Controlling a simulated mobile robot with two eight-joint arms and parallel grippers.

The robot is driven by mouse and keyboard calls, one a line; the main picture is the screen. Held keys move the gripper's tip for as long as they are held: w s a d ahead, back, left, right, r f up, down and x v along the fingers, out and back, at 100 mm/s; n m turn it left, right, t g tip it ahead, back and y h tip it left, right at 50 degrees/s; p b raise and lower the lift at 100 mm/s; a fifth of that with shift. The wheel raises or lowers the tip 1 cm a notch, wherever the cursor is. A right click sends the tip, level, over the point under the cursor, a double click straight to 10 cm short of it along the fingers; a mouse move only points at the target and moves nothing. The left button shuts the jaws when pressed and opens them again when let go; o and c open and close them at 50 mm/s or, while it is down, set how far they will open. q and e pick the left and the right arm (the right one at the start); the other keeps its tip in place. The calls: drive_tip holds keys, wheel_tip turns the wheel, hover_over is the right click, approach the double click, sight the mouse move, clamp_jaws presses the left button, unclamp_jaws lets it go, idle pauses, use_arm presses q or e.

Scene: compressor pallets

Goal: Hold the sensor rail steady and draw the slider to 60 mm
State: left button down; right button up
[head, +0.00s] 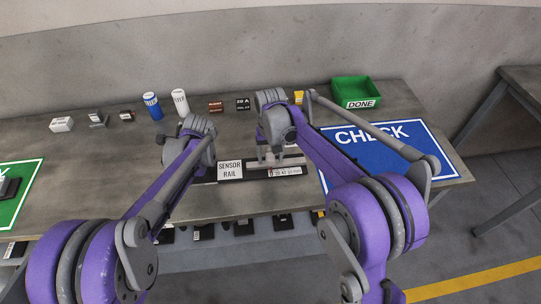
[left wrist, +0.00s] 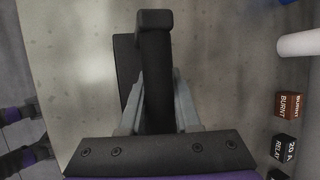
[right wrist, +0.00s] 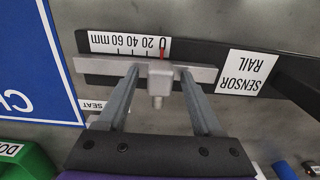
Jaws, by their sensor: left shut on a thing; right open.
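The sensor rail is a dark base with a white name plate (head: 230,171) and a scale strip (head: 285,171). In the right wrist view its grey bar (right wrist: 92,66) carries a grey slider block (right wrist: 160,76) with a knob. The slider's red pointer (right wrist: 163,54) stands at the 0 mark of the scale. My right gripper (right wrist: 158,72) is open, one finger on each side of the slider with gaps between. My left gripper (left wrist: 158,80) is shut on a dark upright part of the sensor rail (left wrist: 155,62); the arm hides this in the head view.
A blue CHECK mat (head: 385,150) lies right of the rail, with a green DONE bin (head: 356,92) behind it. Several small parts, including a blue cylinder (head: 152,106) and a white cylinder (head: 180,102), stand along the back. A green mat (head: 22,190) is at the left.

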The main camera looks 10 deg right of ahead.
clamp_jaws()
idle(0.3)
drive_tip(key=shift+d, duration=0.1)
idle(1.0)
